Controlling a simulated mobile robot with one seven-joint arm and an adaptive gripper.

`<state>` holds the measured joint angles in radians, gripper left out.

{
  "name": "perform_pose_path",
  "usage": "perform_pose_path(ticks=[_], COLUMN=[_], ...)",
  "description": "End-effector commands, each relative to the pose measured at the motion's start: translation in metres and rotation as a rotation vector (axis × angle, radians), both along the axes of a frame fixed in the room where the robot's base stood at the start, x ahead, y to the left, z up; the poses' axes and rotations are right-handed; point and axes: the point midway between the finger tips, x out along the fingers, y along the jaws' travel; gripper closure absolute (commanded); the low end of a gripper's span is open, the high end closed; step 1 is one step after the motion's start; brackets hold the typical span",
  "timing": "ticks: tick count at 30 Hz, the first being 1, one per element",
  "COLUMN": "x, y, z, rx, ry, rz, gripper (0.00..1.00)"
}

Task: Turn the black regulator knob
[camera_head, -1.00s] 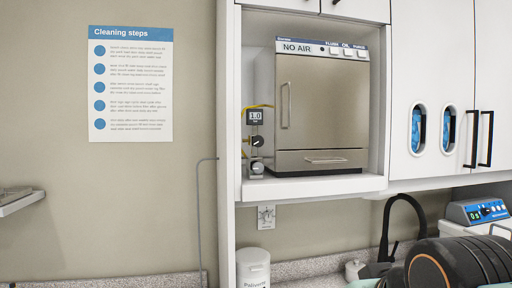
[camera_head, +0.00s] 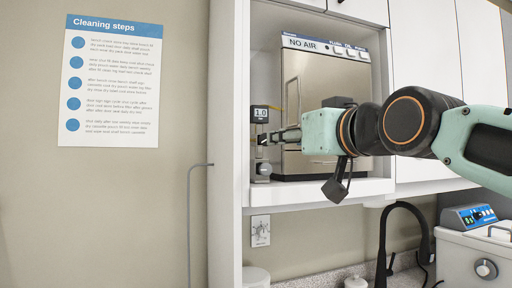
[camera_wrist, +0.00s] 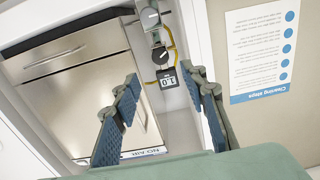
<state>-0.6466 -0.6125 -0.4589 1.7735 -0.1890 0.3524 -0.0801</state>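The black regulator knob (camera_wrist: 160,55) shows in the wrist view with a pale pointer line. It sits beside the 1.0 display (camera_wrist: 168,80), on the yellow-tubed regulator at the autoclave's side. A second round knob or fitting (camera_wrist: 151,17) sits farther along. In the head view, the display (camera_head: 261,114) shows above my gripper (camera_head: 264,138), which hides most or all of the black knob. In the wrist view my gripper (camera_wrist: 164,80) is open, its fingers on either side of the display's line of sight and nothing between them. I cannot tell whether it touches the knob.
The steel autoclave (camera_head: 302,100) stands right beside the regulator in a white cabinet bay. The bay's left wall (camera_head: 229,120) is close by on the other side. A black faucet (camera_head: 385,235) and a white unit with a blue panel (camera_head: 472,216) are below.

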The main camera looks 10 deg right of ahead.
Motion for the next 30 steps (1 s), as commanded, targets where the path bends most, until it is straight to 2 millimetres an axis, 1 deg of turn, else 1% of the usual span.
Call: perform_pose_path(ticks=[5,8,12,18,24,30], x=[0.013,0.03,0.059,0.087,0.102,0.106], y=[0.003,0.008,0.014,0.019,0.021,0.021], z=[0.003,0.003,0.003,0.003,0.002,0.002], rx=[0.0,-0.002,-0.002,0.001,0.001,0.001], ry=[-0.004,-0.002,-0.001,-0.004,-0.003,-0.005], rz=[0.002,0.002,0.003,0.002,0.002,0.0], gripper=[0.6,0.6,0.6,0.6,0.6,0.6])
